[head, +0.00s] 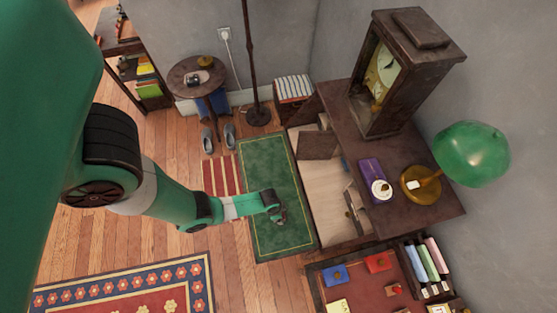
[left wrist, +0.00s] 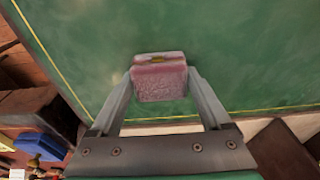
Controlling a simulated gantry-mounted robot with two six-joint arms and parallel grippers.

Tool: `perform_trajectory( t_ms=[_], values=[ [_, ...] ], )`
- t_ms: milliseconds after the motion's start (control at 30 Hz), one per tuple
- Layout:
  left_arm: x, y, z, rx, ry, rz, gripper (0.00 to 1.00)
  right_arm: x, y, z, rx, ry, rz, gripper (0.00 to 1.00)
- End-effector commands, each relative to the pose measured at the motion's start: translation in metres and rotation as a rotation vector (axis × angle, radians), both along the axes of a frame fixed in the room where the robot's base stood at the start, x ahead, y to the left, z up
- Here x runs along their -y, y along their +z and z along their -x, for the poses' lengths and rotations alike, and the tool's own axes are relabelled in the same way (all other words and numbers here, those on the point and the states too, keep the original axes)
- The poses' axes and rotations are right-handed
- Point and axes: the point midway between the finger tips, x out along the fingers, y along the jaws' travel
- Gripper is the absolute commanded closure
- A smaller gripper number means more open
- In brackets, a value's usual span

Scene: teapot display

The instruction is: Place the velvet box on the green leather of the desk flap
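The velvet box (left wrist: 160,82) is pink with a small gold clasp. In the left wrist view it sits between the fingertips of my left gripper (left wrist: 162,85), which touch it on both sides. The green leather (left wrist: 265,50) with a thin gold border line lies behind the box; I cannot tell whether the box touches it. In the head view the green leather (head: 265,165) lies left of the dark desk, and my left gripper (head: 279,214) is over its lower right part. The box is barely visible there. My right gripper is not in view.
An open compartment (head: 325,195) borders the leather. A red tray area (head: 350,275) with small coloured items lies below. Most of the leather is clear.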

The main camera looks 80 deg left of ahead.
Motion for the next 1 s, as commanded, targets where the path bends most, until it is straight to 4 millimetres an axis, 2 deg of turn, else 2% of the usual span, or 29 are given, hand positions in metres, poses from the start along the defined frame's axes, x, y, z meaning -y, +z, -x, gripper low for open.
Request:
perform_trajectory(
  t_ms=[33, 100, 300, 400, 567, 800, 1000],
  values=[
    [0.0, 0.001, 0.0, 0.0, 0.0, 0.0, 0.09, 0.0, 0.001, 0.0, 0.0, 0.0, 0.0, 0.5],
    [0.0, 0.001, 0.0, 0.0, 0.0, 0.0, 0.0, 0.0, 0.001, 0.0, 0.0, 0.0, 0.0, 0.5],
    [0.0, 0.001, 0.0, 0.0, 0.0, 0.0, 0.0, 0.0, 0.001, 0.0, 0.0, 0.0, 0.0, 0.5],
    [0.0, 0.008, 0.0, 0.0, 0.0, 0.0, 0.0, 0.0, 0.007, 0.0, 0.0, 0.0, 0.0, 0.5],
    [0.0, 0.04, 0.004, 0.002, 0.001, 0.0, 0.0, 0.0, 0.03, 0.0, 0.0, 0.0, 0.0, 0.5],
    [0.001, 0.096, 0.012, 0.0, 0.001, 0.0, 0.0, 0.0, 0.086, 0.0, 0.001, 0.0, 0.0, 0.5],
    [0.002, 0.12, 0.017, 0.0, 0.0, 0.0, 0.0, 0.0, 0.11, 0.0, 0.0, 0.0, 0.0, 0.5]
  ],
)
